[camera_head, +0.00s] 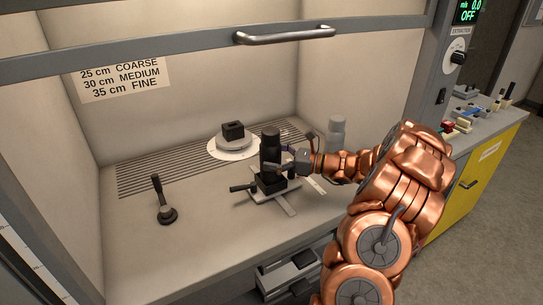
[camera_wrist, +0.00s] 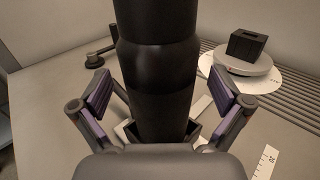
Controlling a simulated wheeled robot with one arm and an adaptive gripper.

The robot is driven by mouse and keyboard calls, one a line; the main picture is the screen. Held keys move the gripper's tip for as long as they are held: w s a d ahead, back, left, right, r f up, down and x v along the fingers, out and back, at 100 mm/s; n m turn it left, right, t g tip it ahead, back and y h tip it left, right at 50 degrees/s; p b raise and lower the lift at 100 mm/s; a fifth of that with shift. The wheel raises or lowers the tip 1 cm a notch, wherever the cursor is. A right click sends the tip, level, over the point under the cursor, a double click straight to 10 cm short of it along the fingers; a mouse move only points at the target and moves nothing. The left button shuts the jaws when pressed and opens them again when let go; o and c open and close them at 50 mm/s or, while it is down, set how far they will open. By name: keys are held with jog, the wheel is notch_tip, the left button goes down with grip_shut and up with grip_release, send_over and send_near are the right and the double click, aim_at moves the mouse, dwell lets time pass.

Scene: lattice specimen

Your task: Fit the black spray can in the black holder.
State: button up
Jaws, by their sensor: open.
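The black spray can (camera_head: 270,146) stands upright on the small stand in the middle of the hood floor. Its lower end is inside the black holder (camera_head: 268,185), whose walls show on both sides of the can's base in the wrist view (camera_wrist: 194,130). My gripper (camera_head: 287,163) is at the can from the right. In the wrist view, the can (camera_wrist: 157,75) rises between my two spread fingers (camera_wrist: 160,92), with a visible gap on each side. The bottom of the can is hidden by the holder and my gripper's palm.
A black block (camera_head: 233,130) sits on a pale round platform (camera_head: 234,143) behind the can. A black lever (camera_head: 162,202) stands at the left.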

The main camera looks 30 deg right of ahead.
jog(key=shift+p+v, duration=0.65)
jog(key=shift+v, duration=1.6)
jog(key=shift+s, duration=0.1)
jog(key=shift+s+d, duration=0.1)
jog(key=v, duration=1.1)
jog(key=shift+s+d, duration=0.2)
jog(key=shift+s, duration=0.1)
